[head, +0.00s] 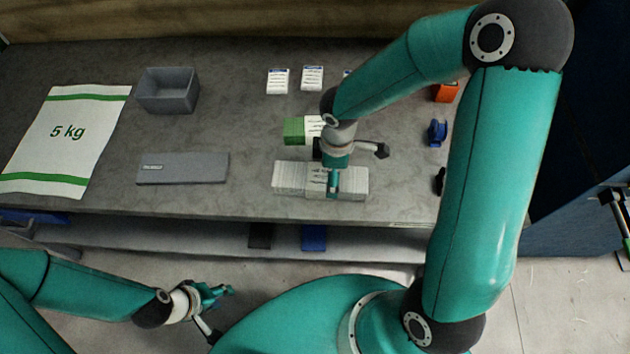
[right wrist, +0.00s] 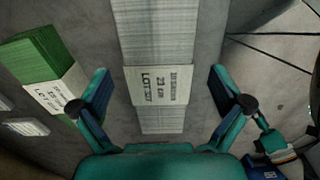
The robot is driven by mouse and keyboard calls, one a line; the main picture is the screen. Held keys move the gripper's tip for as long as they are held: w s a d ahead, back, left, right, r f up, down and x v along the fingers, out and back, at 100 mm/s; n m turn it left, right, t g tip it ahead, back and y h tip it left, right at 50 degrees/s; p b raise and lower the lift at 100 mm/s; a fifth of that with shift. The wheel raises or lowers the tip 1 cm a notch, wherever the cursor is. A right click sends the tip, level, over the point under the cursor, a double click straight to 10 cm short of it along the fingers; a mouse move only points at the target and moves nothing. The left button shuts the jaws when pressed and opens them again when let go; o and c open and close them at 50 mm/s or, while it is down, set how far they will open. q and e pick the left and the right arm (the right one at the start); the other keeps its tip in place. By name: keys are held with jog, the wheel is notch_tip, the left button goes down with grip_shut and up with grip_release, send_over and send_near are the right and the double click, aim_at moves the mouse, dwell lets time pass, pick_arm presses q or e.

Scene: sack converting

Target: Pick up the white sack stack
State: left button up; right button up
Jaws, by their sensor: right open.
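The white sack stack (head: 290,177) lies near the front edge of the grey table, wrapped by a printed paper band. In the right wrist view, the white stack (right wrist: 155,40) runs lengthwise between the two fingers, with bare table showing on both sides of it. My right gripper (right wrist: 160,90) is open, one finger on each side of the stack, not visibly touching it. In the head view, my right gripper (head: 333,184) is over the stack's middle and hides part of it. My left gripper (head: 217,295) is low in front of the table, away from the stack; its opening is unclear.
A green banded stack (head: 294,130) lies just behind the white one. A grey lid-like block (head: 182,168), a grey bin (head: 167,90) and a 5 kg sack (head: 70,132) are to the left. Blue (head: 437,132) and orange (head: 445,92) items are to the right.

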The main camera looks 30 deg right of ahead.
jog(key=f, duration=0.5)
jog(key=shift+d, duration=0.4)
jog(key=shift+r, duration=0.1)
jog(key=c, duration=1.5)
